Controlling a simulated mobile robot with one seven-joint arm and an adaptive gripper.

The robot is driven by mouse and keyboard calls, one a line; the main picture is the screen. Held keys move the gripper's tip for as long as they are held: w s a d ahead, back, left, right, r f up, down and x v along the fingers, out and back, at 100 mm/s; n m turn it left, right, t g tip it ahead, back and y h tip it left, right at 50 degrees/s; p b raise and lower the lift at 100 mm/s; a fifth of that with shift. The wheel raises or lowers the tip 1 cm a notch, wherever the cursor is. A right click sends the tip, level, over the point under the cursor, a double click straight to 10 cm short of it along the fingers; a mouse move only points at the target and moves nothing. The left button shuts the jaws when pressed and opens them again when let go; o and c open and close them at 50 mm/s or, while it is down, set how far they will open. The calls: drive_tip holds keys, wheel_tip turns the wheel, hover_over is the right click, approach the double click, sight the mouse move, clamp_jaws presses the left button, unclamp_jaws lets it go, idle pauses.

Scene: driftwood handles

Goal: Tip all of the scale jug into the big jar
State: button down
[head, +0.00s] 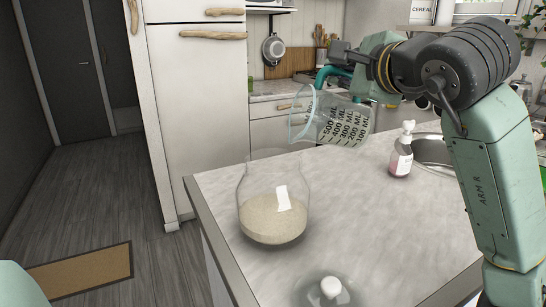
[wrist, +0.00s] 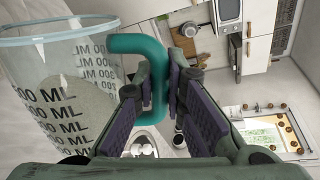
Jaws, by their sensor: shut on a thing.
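The scale jug (head: 340,118) is clear with black ML marks and a teal handle (wrist: 140,45). It is tilted far over in the head view, its mouth to the left and its base to the right. My gripper (wrist: 158,88) is shut on the handle and holds the jug above the counter. The big jar (head: 272,205) is clear glass, stands upright and holds pale grain in its lower part. The jug's mouth is above and a little right of the jar's mouth. A pale speckled patch shows through the jug in the wrist view; whose contents it is, I cannot tell.
A soap bottle (head: 401,160) stands on the counter (head: 360,220) by the sink (head: 434,150). A clear lid with a white knob (head: 331,288) is at the counter's front. The counter's left edge runs close beside the jar. The counter's middle is clear.

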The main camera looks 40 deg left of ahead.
sight(325, 65)
drive_tip(key=shift+s+a+r+n+p, duration=0.25)
drive_tip(key=shift+s+a+r+n, duration=0.1)
drive_tip(key=shift+s+a, duration=0.25)
drive_tip(key=shift+s+a+r+n+p, duration=0.25)
drive_tip(key=shift+s+a+n, duration=0.15)
drive_tip(key=shift+s, duration=0.3)
drive_tip(key=s+a+n, duration=0.1)
drive_tip(key=s+a+r+n+t, duration=0.1)
drive_tip(key=s, duration=0.1)
drive_tip(key=shift+s+a+r+n+h, duration=0.2)
drive_tip(key=shift+s+a+n+h, duration=0.05)
drive_tip(key=shift+a+n+h, duration=0.15)
drive_tip(key=shift+s+a+r+n+t, duration=0.1)
drive_tip(key=shift+s+a+n+t, duration=0.2)
drive_tip(key=shift+s+a+n, duration=0.5)
idle(1.4)
drive_tip(key=shift+s+a+n+t+b, duration=0.15)
drive_tip(key=shift+s+a+n+b, duration=0.25)
drive_tip(key=shift+s, duration=0.25)
drive_tip(key=shift+s+a+n+t+b, duration=0.15)
drive_tip(key=shift+s+a+n+b, duration=0.1)
drive_tip(key=shift+s+a+n, duration=0.3)
idle(1.1)
drive_tip(key=w+d+m+p, duration=0.1)
drive_tip(key=w+d+m, duration=0.1)
drive_tip(key=w, duration=0.1)
drive_tip(key=shift+d+m+g, duration=0.4)
